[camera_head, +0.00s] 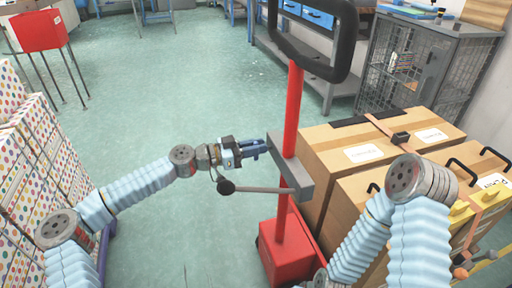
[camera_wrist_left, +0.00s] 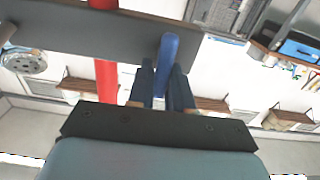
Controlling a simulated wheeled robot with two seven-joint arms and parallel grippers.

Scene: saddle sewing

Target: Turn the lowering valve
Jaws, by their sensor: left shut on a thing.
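The lowering valve appears as a short blue lever (camera_wrist_left: 168,58) in the left wrist view, standing against the underside of a grey block. In the head view that grey block (camera_head: 296,181) sits on a red post (camera_head: 294,105). My left gripper (camera_head: 256,148) reaches in from the left to the block's left side. In the left wrist view its two dark fingers (camera_wrist_left: 164,82) are shut on the blue lever, one on each side. The lever's far end stays visible beyond the fingertips. My right arm shows at the lower right, but its gripper is out of view.
A grey rod with a black ball knob (camera_head: 226,187) sticks out left from the block, just below my left gripper. A black loop handle (camera_head: 313,40) tops the post. Cardboard boxes (camera_head: 340,138) stand close on the right.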

